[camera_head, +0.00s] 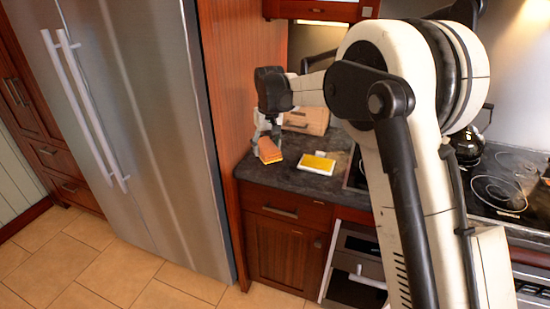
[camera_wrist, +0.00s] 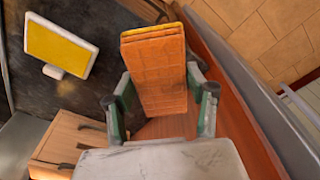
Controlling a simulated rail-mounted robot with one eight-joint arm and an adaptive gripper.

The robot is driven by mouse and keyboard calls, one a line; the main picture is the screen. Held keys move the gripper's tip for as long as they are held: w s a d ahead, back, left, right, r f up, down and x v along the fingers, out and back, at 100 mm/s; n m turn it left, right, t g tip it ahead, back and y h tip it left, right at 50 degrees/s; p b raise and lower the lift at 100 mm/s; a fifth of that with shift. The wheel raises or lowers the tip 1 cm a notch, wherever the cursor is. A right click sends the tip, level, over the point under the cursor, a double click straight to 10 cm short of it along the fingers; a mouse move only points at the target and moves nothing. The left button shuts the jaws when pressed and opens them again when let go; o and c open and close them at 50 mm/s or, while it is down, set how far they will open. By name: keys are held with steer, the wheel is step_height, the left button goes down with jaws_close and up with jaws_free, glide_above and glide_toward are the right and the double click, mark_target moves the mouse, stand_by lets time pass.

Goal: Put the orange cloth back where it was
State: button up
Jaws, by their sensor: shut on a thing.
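The folded orange cloth (camera_head: 270,151) is at my gripper (camera_head: 268,128), at the left end of the dark countertop near the fridge. In the wrist view the orange cloth (camera_wrist: 158,75) sits between the two fingers of my gripper (camera_wrist: 160,98), which are shut on it. It is held lengthwise, with its far end pointing away from the gripper. Its layered edge shows yellow at the top. I cannot tell whether its underside touches the counter.
A white tray-like thing with a yellow face (camera_head: 317,163) lies on the countertop (camera_head: 290,176) right of the cloth. A wooden box (camera_head: 306,121) stands behind. A kettle (camera_head: 468,146) and the stove (camera_head: 497,193) are at right. The fridge (camera_head: 130,130) is at left.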

steer(key=w+f, duration=0.2)
steer(key=w, duration=0.1)
steer(key=w+d+f, duration=0.1)
steer(key=w+f, duration=0.1)
steer(key=w, duration=0.1)
steer(key=w+f+p, duration=0.1)
steer(key=w+f, duration=0.1)
steer(key=w, duration=0.1)
steer(key=shift+w+d, duration=0.3)
steer(key=shift+d, duration=0.1)
steer(key=shift+f+p, duration=0.4)
steer(key=shift+f, duration=1.6)
steer(key=shift+f, duration=0.15)
steer(key=o, duration=1.3)
steer(key=shift+o, duration=0.2)
step_height(320, 180, up, 12)
steer(key=s, duration=0.1)
steer(key=shift+s+d+b, duration=0.15)
steer(key=shift+d+b, duration=0.2)
steer(key=shift+b, duration=0.1)
steer(key=shift+r, duration=0.25)
